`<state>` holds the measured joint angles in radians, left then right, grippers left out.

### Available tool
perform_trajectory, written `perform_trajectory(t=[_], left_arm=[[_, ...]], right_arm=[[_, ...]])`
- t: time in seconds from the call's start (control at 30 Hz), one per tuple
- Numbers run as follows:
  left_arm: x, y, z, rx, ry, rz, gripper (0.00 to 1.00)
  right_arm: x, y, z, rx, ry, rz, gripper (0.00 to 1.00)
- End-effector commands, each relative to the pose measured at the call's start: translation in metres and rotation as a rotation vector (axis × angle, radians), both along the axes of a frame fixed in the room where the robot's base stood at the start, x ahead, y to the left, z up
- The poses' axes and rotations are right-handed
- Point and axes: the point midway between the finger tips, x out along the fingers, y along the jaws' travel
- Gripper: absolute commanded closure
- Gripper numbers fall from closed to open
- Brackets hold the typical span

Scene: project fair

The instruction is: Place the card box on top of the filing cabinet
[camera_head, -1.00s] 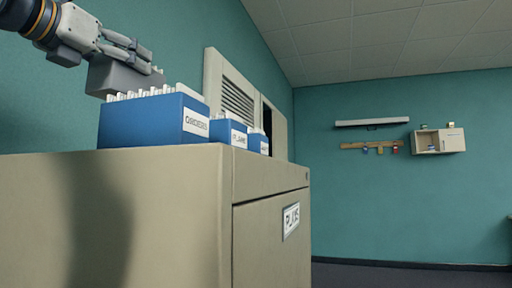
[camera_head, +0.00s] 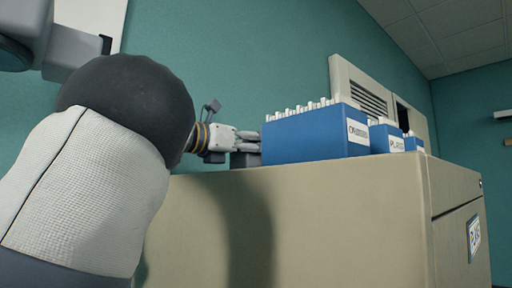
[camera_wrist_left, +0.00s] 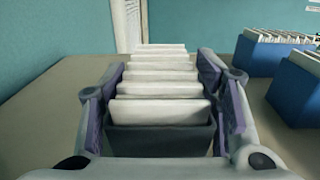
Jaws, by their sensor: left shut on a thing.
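The card box (camera_head: 244,160) is dark grey, with a row of white cards in the left wrist view (camera_wrist_left: 160,141). My left gripper (camera_head: 250,140) is shut on it, with a finger along each side in the left wrist view (camera_wrist_left: 161,72). The box is low at the top of the beige filing cabinet (camera_head: 340,220), left of a large blue box in the head view. The cabinet top (camera_wrist_left: 50,100) spreads around and below it in the wrist view. I cannot tell whether its base touches the top. My right gripper is not in view.
In the wrist view blue boxes (camera_wrist_left: 262,62) are to the right. The cabinet top left of the grey box is clear.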

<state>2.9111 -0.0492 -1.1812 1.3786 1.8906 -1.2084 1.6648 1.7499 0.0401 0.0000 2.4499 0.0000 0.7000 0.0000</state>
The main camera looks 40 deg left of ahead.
Motion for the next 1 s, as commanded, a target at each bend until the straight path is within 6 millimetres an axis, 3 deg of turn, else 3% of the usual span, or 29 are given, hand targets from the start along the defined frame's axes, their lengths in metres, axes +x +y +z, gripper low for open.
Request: perform_trajectory(t=[0.07,0.1,0.17,0.57,1.0], left_arm=[[-0.001,0.000,0.001,0.000,-0.005,0.000,0.84],[-0.001,0.000,0.000,0.000,-0.003,-0.001,0.37],[-0.001,0.000,0.000,0.000,-0.002,0.000,0.24],[-0.006,0.001,0.002,-0.001,-0.003,0.001,0.24],[-0.100,0.009,0.001,-0.001,-0.001,0.003,0.24]], right_arm=[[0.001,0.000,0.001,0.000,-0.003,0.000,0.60],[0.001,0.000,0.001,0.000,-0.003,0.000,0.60],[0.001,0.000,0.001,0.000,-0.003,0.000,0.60],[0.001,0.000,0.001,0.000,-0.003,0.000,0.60],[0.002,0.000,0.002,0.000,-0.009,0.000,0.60]])
